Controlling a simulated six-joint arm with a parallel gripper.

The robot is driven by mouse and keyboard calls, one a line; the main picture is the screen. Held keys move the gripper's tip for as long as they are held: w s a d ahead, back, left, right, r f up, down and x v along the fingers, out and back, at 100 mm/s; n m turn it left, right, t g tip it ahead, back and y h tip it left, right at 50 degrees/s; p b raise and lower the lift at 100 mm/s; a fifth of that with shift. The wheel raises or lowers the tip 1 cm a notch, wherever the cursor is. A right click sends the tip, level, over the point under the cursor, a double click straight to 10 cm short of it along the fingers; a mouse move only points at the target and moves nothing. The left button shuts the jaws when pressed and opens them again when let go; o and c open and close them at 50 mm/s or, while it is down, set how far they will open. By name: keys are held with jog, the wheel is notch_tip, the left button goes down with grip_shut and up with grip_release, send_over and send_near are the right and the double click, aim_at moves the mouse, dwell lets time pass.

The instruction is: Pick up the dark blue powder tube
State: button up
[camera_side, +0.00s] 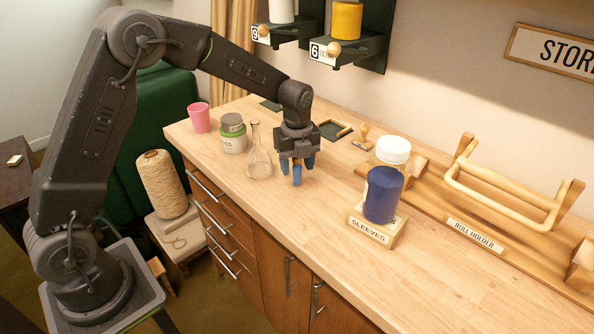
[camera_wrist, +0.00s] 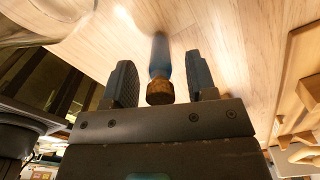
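A small blue tube (camera_wrist: 160,55) with a brown cork (camera_wrist: 159,92) shows between my fingers in the wrist view. In the side view the tube (camera_side: 297,177) is below my gripper (camera_side: 297,162), seemingly upright at the table top, partly hidden by the fingers. My gripper (camera_wrist: 160,82) is open around the tube, with a gap on each side of the cork.
A glass flask (camera_side: 259,163), a grey-lidded jar (camera_side: 233,139) and a pink cup (camera_side: 199,118) stand left of my gripper. A wooden stamp (camera_side: 361,139) and a roll holder (camera_side: 515,198) are to the right.

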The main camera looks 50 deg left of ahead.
jog(key=c, duration=0.9)
jog(key=shift+r, duration=0.15)
